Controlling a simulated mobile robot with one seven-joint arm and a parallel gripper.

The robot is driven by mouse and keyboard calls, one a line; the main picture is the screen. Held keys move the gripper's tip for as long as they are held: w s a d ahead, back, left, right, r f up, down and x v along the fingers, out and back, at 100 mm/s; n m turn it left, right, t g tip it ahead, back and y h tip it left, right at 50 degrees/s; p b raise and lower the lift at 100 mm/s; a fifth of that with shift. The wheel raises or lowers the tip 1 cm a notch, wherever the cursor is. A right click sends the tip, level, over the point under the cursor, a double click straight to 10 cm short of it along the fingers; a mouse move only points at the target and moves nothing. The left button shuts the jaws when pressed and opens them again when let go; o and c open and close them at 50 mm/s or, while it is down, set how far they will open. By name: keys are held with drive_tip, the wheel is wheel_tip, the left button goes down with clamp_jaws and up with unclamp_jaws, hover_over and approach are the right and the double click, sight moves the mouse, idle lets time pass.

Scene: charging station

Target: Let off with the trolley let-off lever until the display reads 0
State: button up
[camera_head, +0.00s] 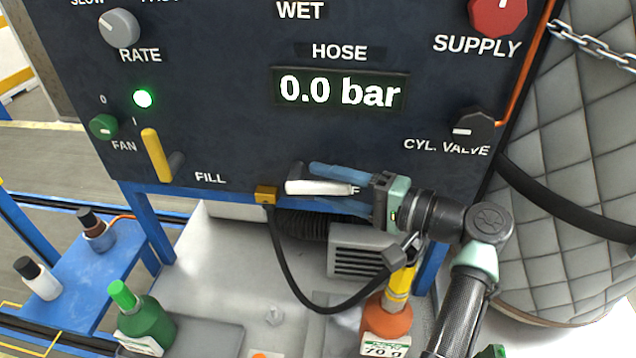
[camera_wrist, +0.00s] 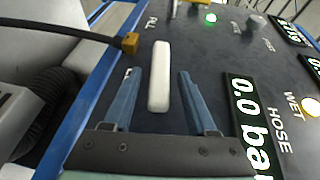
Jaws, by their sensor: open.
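The hose display (camera_head: 340,92) on the dark panel reads 0.0 bar; it also shows in the wrist view (camera_wrist: 252,125). The let-off lever has a white handle (camera_head: 318,187) that lies near level at the panel's lower edge, its label mostly hidden by my arm. In the wrist view the white handle (camera_wrist: 159,78) stands between my two blue fingers, with a gap on each side. My gripper (camera_head: 338,184) is open around the lever. It also shows in the wrist view (camera_wrist: 160,92), with no visible contact.
A yellow fill lever (camera_head: 156,155) and a green fan knob (camera_head: 103,126) are left on the panel. The cylinder valve knob (camera_head: 474,127) is at right. An orange bottle (camera_head: 385,325) stands below my arm, and a black cable hangs from a brass block (camera_head: 265,195).

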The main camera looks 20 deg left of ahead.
drive_tip(key=s+d+r+b, duration=0.1)
drive_tip(key=d+b, duration=0.1)
drive_tip(key=d, duration=0.8)
drive_tip(key=shift+s+d+b, duration=0.15)
drive_tip(key=shift+d+b, duration=0.15)
drive_tip(key=shift+b, duration=0.05)
drive_tip(key=shift+r, duration=0.1)
